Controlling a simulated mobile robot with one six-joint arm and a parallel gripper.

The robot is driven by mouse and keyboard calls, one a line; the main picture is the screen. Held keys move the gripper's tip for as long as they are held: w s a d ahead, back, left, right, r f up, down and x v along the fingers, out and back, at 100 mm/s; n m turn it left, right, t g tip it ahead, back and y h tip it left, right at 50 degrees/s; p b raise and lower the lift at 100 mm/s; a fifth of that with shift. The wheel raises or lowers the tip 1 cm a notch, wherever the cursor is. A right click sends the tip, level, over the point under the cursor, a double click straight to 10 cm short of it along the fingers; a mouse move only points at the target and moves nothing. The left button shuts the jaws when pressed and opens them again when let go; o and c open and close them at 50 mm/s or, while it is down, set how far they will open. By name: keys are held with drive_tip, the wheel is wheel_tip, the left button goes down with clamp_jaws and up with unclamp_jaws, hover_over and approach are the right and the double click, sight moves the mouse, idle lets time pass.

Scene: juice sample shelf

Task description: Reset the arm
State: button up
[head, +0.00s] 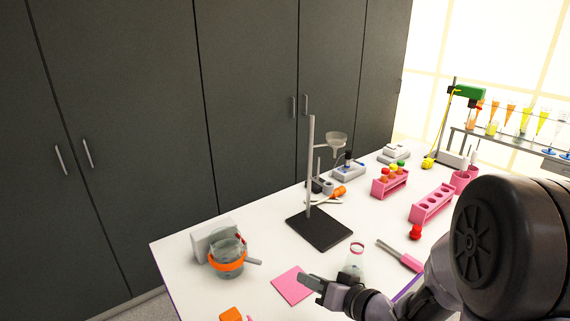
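My arm reaches in from the right side of the head view. My gripper (308,282) points left, low over the front part of the white table (270,220), in front of or above a pink square mat (291,287). The fingers show edge-on, so I cannot tell if they are open or shut, and no held object is visible. A small clear flask (355,260) stands just behind my wrist, its lower part partly hidden. My arm hides the table's right front.
A beaker with an orange band (228,258) stands at left. A stand with a dark base (318,232) and a funnel (335,142) is at the middle. Pink racks (432,206) and a pink-handled tool (400,256) lie to the right. Dark cabinets (250,90) close off the back.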

drive_tip(key=s+d+r+m+h, duration=0.3)
drive_tip(key=d+r+m+h, duration=0.1)
drive_tip(key=d+r+h, duration=0.6)
drive_tip(key=s+a+g+y, duration=0.1)
drive_tip(key=s+a+g, duration=0.1)
drive_tip(key=s, duration=0.7)
drive_tip(key=s+a+r+g+y, duration=0.1)
drive_tip(key=s+a, duration=0.3)
drive_tip(key=s, duration=0.6)
drive_tip(key=shift+r+m+g+y, duration=0.25)
drive_tip(key=shift+m+g+y, duration=0.15)
drive_tip(key=shift+g+y, duration=0.4)
drive_tip(key=shift+s+a, duration=0.1)
